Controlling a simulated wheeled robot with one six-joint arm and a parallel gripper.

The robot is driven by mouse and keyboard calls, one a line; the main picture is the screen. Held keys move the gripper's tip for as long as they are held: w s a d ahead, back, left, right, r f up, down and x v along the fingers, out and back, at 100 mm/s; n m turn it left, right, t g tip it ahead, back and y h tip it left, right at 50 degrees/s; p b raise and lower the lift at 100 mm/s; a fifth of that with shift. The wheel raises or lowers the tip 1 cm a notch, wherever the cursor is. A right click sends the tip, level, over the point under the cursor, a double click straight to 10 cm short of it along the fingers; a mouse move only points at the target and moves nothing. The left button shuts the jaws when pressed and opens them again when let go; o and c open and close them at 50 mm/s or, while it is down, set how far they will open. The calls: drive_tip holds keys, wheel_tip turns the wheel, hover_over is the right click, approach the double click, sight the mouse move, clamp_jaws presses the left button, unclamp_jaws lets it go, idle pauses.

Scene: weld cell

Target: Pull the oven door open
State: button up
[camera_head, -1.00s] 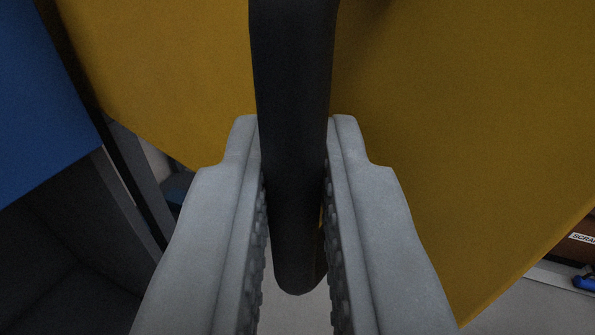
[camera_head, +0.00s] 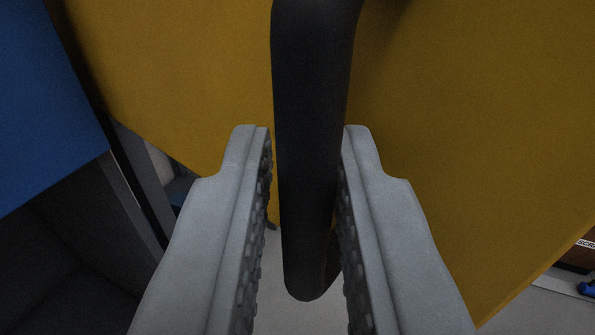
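The oven door (camera_head: 440,120) is a yellow panel that fills most of the view. Its black bar handle (camera_head: 310,130) runs down the middle and bends toward the door at its lower end. My gripper (camera_head: 306,140) has one grey ridged finger on each side of the handle. The fingers are apart, with a visible gap between the left finger and the bar. The right finger is close beside the bar, and I cannot tell whether it touches. The top of the handle is out of frame.
A blue panel (camera_head: 45,100) is at the left, with a dark recess (camera_head: 60,245) below it. Pale floor shows under the door's lower edge. At the far right, a brown box with a partly cut-off label (camera_head: 587,244) and a small blue object (camera_head: 588,289) sit beyond the door's edge.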

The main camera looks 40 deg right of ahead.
drive_tip(key=v, duration=1.7)
drive_tip(key=shift+a, duration=0.2)
